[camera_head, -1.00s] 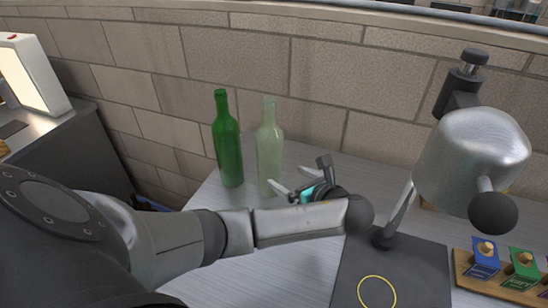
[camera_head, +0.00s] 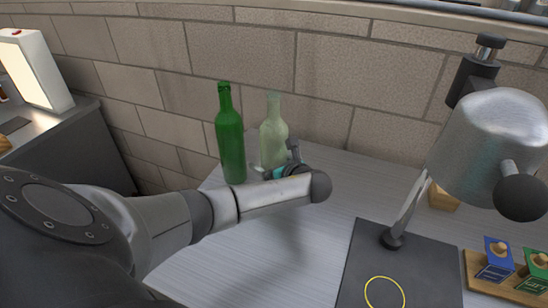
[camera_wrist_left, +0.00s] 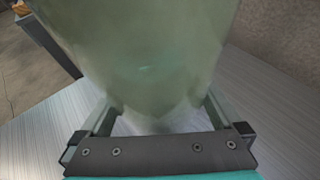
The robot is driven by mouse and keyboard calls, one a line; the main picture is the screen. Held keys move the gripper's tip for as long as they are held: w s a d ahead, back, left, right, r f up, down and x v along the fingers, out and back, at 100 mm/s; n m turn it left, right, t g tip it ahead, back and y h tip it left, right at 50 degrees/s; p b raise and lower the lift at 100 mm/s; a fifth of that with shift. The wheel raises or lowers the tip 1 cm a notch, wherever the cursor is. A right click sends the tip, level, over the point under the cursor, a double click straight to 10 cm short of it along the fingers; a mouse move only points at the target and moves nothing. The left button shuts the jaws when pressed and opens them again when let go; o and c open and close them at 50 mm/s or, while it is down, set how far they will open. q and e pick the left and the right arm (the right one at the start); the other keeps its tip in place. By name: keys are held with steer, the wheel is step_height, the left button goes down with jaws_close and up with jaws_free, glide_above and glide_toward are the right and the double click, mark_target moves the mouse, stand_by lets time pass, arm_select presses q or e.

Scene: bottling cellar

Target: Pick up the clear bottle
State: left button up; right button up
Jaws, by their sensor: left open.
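The clear bottle (camera_head: 273,138), pale greenish and see-through, stands upright at the back of the worktop by the brick wall. My left gripper (camera_head: 270,170) is at its lower part, partly hidden behind my own arm. In the left wrist view the clear bottle (camera_wrist_left: 150,55) fills the upper middle, between the two spread fingers of my left gripper (camera_wrist_left: 158,112). The gripper is open, with a finger on either side of the bottle. I cannot tell whether either finger touches it. My right gripper is not in view.
A dark green bottle (camera_head: 230,140) stands close to the left of the clear one. A metal device with black knobs (camera_head: 480,140) rises at the right over a dark plate (camera_head: 362,255) with a yellow ring. A wooden rack (camera_head: 490,289) holds blue and green boxes.

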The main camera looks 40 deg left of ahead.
arm_select(q)
steer(key=shift+c, duration=0.2)
jaws_close()
stand_by(0.6)
steer(key=shift+r, duration=0.1)
step_height(320, 180, up, 20)
steer(key=p, duration=0.5)
